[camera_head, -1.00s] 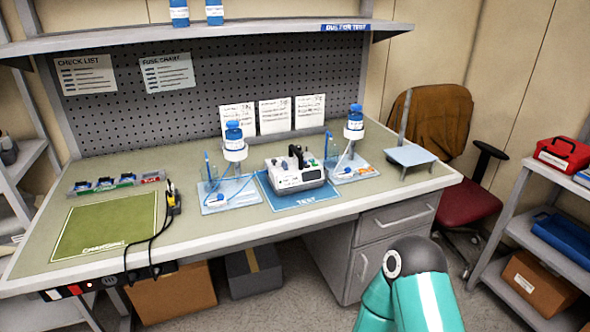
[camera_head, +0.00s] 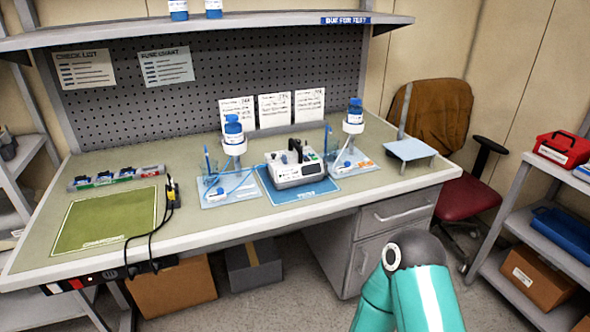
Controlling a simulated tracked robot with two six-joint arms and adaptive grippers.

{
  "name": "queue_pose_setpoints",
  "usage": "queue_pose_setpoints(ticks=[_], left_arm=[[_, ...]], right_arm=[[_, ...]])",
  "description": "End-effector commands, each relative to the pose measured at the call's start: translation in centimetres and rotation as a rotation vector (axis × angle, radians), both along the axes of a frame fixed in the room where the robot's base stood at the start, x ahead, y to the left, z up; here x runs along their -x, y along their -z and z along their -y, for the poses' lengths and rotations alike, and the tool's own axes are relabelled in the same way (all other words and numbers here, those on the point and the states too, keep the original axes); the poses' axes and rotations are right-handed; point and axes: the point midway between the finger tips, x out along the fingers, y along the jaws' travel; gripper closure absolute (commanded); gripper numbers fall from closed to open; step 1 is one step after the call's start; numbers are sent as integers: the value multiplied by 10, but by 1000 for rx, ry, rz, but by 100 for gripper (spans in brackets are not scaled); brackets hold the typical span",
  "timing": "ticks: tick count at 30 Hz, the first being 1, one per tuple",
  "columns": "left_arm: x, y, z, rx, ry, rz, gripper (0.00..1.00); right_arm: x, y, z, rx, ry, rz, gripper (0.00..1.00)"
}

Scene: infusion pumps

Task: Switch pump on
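The pump (camera_head: 298,173) is a white and grey box with a dark handle on top. It stands on the blue test mat (camera_head: 312,194) near the middle of the bench. Its panel is too small to read, so I cannot tell whether it is on. Beside it are two clear stands with blue-capped bottles, a left one (camera_head: 234,136) and a right one (camera_head: 353,117). Blue tubing runs at the left stand. A teal and white arm link of mine shows at the bottom right. Neither gripper is in view.
The bench (camera_head: 212,228) holds a green mat (camera_head: 105,220), a parts tray (camera_head: 115,178), black cables (camera_head: 152,235) at its front left, and a small light-blue platform (camera_head: 410,150) at right. A red chair (camera_head: 465,200) and a shelf with a red case (camera_head: 563,148) stand at right.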

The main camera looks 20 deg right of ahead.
Motion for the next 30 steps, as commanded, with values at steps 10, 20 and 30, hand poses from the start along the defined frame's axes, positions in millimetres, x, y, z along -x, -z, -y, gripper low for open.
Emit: queue_pose_setpoints(ticks=[10,20,30], left_arm=[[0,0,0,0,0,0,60],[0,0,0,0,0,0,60],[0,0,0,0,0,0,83]], right_arm=[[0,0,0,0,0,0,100],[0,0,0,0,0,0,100],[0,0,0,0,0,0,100]])
